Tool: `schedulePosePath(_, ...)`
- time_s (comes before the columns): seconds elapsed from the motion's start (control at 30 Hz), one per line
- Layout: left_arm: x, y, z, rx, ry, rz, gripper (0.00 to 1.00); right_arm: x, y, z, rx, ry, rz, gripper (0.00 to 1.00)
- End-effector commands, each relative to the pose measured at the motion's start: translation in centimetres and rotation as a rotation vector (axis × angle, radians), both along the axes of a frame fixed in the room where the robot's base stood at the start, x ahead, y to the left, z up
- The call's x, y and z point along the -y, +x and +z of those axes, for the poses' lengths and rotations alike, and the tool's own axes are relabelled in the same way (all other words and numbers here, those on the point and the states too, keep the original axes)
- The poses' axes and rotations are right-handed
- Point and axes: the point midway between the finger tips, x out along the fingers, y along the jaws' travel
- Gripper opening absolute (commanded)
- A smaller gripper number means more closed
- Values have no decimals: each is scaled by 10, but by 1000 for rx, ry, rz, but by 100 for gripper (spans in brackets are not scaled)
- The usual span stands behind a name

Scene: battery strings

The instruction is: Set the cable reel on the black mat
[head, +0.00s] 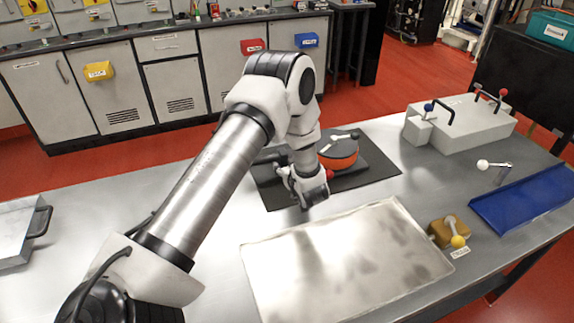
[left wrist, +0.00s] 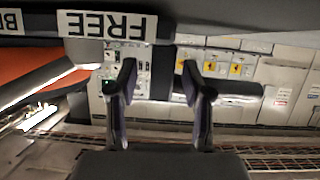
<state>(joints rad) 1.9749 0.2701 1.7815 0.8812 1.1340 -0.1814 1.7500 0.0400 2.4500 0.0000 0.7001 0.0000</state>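The black mat (head: 385,178) lies flat on the steel table. My left gripper (head: 312,197) is low at the mat's front edge, in front and to the left of the orange thing. In the left wrist view its two fingers (left wrist: 158,88) are apart with nothing held between them. My right gripper is in neither view.
A steel plate (head: 345,258) covers the table's front middle. A yellow-knobbed block (head: 445,232), a blue tray (head: 525,203) and a grey block with levers (head: 465,125) stand to the right. A metal tray (head: 18,228) is far left. Free tabletop lies left of the mat.

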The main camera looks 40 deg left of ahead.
Motion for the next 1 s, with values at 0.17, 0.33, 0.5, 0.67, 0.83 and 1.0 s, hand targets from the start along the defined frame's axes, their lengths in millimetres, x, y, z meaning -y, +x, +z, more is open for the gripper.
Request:
schedulePosePath(0.17, 0, 0, 1, 2, 2, 0, 51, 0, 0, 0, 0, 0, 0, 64)
schedulePosePath(0.33, 0, 1, 16, 4, 2, 0, 51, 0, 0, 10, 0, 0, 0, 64)
schedulePosePath(0.5, 28, -15, 26, 0, 4, -4, 51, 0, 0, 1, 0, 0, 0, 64)
schedulePosePath(0.67, 65, -34, 43, 2, 4, -7, 51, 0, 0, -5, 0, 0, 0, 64)
schedulePosePath(0.83, 90, -50, 55, 1, 4, -5, 51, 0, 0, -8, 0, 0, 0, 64)
schedulePosePath(1.0, 96, -55, 59, 2, 1, 0, 51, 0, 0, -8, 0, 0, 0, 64)
